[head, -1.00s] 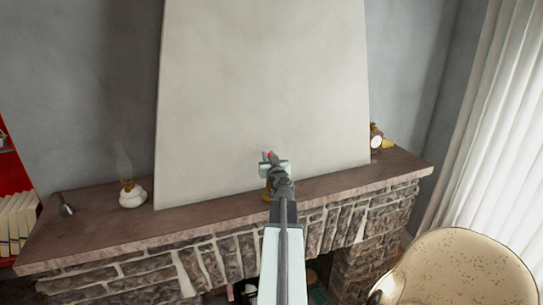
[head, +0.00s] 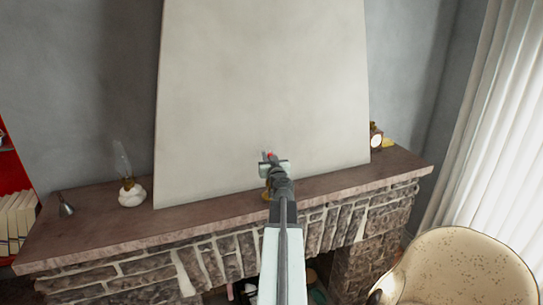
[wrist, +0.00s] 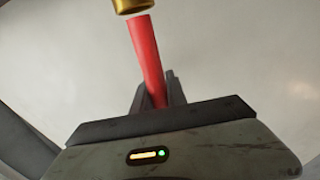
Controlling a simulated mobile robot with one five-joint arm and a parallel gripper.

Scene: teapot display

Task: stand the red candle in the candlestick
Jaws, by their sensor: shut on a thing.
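The red candle (wrist: 147,60) is held between the fingers of my gripper (wrist: 153,92) in the wrist view. It leans slightly there, and its far end is close to a brass cup, apparently the candlestick (wrist: 134,5), cut off by the top edge. In the head view my gripper (head: 267,156) is over the mantel with a bit of the red candle (head: 270,154) showing. A small brass part of the candlestick (head: 266,195) shows beside my wrist; the rest is hidden behind my arm.
The stone mantel shelf (head: 100,228) has free room on both sides. A white-based oil lamp (head: 132,195) and a small metal object (head: 66,209) stand left. A clock (head: 376,140) stands right. A large pale panel (head: 260,80) rises behind. A speckled chair (head: 455,265) is front right.

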